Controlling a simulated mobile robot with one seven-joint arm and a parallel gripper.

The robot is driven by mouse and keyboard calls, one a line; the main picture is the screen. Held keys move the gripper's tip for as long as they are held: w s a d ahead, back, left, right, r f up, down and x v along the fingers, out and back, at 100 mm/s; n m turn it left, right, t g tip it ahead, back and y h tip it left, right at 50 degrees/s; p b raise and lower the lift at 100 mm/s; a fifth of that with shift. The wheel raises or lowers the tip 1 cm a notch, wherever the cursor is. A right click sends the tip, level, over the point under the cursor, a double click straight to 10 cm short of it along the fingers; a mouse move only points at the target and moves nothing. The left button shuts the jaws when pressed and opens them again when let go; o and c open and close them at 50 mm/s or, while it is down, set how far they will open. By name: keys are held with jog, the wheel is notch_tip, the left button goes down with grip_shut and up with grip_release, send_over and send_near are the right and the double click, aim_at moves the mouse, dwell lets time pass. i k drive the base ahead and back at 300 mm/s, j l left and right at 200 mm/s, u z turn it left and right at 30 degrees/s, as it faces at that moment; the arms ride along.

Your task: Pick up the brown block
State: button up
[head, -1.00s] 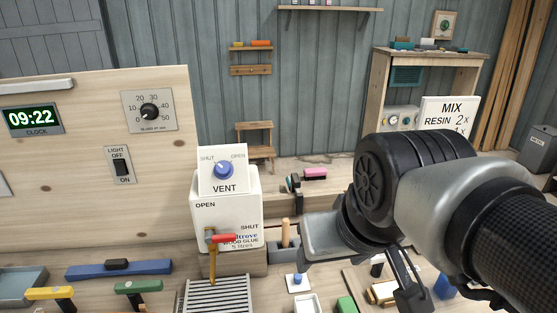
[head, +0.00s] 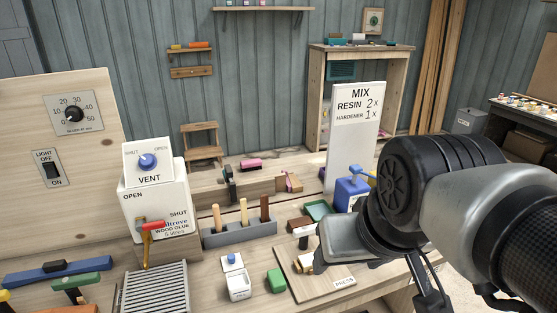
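A small dark brown block (head: 299,225) lies on the bench in the middle of the head view, beside a white-and-black piece. It is the likeliest brown block, but its full shape is hard to tell. My gripper (head: 428,292) shows only in part at the lower right, below my dark wrist. It is to the right of the block and apart from it. The arm hides part of the bench there, and I cannot see both fingertips or anything held.
A pale press board (head: 330,284) lies in front, with a green block (head: 276,281) beside it. A grey rack (head: 240,234) holds upright handles. A blue bottle (head: 350,192) and a MIX sign (head: 355,140) stand behind. The glue container (head: 157,215) stands left.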

aim_at(292, 224)
jog(key=i+l+u, duration=0.3)
jog(key=l, duration=0.35)
jog(key=i+l+u, duration=0.15)
jog(key=i+l, duration=0.1)
jog(key=l, duration=0.1)
